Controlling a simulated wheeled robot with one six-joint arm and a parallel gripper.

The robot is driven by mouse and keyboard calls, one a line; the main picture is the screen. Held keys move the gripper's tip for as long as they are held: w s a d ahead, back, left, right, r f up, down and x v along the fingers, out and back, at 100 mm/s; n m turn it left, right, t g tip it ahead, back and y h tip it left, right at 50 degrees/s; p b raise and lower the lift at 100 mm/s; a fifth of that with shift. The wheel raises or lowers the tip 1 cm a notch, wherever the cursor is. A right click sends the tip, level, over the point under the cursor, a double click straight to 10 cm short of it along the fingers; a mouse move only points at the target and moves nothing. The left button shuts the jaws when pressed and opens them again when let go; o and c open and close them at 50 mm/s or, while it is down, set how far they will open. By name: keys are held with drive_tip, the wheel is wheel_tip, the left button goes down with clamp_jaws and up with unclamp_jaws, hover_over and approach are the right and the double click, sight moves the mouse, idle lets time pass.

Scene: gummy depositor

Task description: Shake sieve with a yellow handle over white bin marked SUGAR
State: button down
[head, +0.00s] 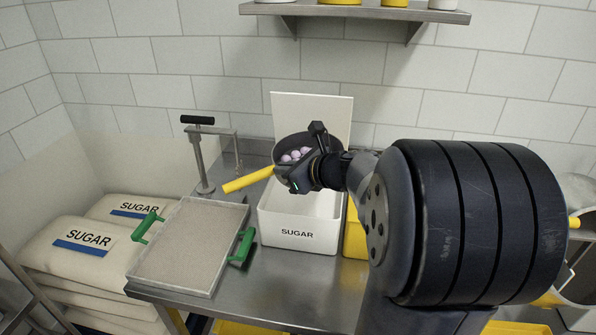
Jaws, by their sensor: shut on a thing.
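The sieve with a yellow handle (248,180) is held over the white bin marked SUGAR (297,238). Its dark round basket (290,143) holds several pale pinkish balls (295,155). My gripper (288,176) is shut on the sieve's handle, and the free end of the handle sticks out to the left. The bin stands on the steel table with its white lid (322,106) raised at the back. My gripper and arm hide part of the basket and the bin's right side.
A tray (190,245) of pale granules with green handles lies left of the bin. A metal stand with a black grip (203,155) is behind it. A yellow bin (355,238) stands right of the white bin, partly hidden. SUGAR sacks (85,250) lie at left. A shelf (360,14) hangs above.

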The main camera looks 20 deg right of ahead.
drive_tip(key=s, duration=1)
drive_tip(key=shift+s+d, duration=0.25)
drive_tip(key=shift+s, duration=0.15)
